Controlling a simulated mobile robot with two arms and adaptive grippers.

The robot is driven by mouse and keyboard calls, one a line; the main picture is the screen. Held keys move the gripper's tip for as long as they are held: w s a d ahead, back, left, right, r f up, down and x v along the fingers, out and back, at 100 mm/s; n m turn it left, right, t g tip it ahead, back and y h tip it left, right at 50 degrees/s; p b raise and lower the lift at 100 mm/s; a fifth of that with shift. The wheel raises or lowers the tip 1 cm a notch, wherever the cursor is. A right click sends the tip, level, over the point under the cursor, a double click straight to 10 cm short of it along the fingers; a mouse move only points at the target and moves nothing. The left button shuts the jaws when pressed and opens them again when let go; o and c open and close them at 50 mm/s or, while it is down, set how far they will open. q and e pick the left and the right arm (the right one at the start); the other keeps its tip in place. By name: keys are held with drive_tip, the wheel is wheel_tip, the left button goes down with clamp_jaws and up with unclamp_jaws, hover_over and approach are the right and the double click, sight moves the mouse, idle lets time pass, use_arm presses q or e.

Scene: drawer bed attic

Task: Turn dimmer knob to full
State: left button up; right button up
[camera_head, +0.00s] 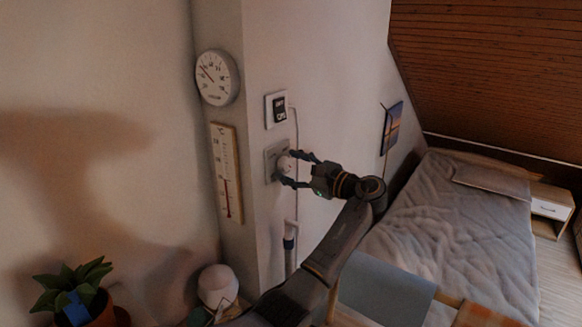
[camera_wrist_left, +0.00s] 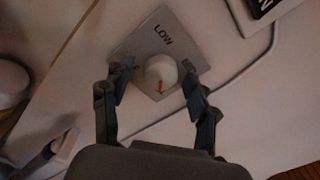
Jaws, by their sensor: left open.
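The dimmer knob (camera_head: 285,164) is a small white round knob on a grey wall plate (camera_head: 270,163). In the left wrist view the knob (camera_wrist_left: 161,72) has a red-orange pointer mark, and the plate (camera_wrist_left: 135,45) reads "LOW". My left gripper (camera_head: 288,168) is at the plate with its fingers on either side of the knob. In the left wrist view the left gripper (camera_wrist_left: 158,92) is open, and gaps show between its fingers and the knob. My right gripper is not in view.
A small dark display (camera_head: 279,109) is on the wall above the plate, with a cable running down beside it. A potted plant (camera_head: 75,290) stands at lower left, a bed (camera_head: 450,215) at right.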

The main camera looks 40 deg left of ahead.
use_arm(q)
drive_tip(key=d, duration=1.2)
drive_tip(key=shift+w, duration=0.4)
